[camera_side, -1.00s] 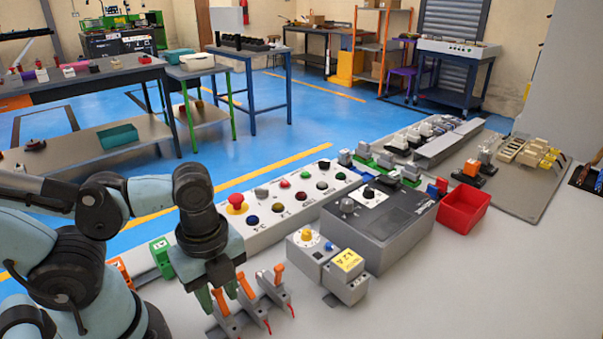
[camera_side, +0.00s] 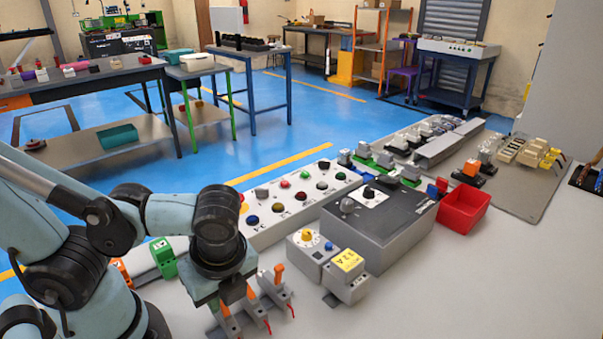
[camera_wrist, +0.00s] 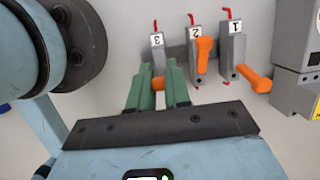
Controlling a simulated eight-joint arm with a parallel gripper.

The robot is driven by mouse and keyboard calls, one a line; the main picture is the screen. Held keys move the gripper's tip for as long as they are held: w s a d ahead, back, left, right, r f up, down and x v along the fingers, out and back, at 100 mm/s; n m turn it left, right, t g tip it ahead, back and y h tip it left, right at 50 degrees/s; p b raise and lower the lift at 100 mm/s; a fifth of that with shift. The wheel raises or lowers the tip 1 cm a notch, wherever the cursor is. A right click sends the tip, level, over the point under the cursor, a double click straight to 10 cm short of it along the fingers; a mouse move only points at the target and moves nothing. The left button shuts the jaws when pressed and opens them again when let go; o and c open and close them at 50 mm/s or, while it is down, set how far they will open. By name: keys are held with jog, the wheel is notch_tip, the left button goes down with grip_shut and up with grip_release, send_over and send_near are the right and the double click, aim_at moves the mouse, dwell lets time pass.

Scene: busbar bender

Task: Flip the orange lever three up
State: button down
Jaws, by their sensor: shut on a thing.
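Lever three is the grey switch labelled 3 (camera_wrist: 157,39) in the wrist view, at the left of a row of three. Its orange handle (camera_wrist: 158,83) shows between the green fingers of my gripper (camera_wrist: 159,80), which is shut on it. The fingers hide part of the handle, so its exact tilt is unclear. In the side view my gripper (camera_side: 220,304) is at the near-left end of the row, where the orange handle (camera_side: 224,308) shows partly. Lever two (camera_wrist: 204,50) and lever one (camera_wrist: 253,79) stand to the right, untouched.
A grey box with a yellow label (camera_side: 347,270) stands right of the levers. A long panel of coloured buttons (camera_side: 290,205) and a dark-topped box (camera_side: 375,222) lie behind. A red bin (camera_side: 464,208) is farther right. The front bench surface (camera_side: 430,290) is clear.

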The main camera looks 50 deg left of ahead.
jog(key=shift+d+y, duration=0.25)
jog(key=shift+y, duration=0.5)
jog(key=shift+d+y, duration=0.25)
jog(key=shift+y, duration=0.5)
jog(key=c, duration=1.1)
grip_release()
jog(key=shift+d+r, duration=0.1)
jog(key=v, duration=1.2)
jog(key=shift+d, duration=0.1)
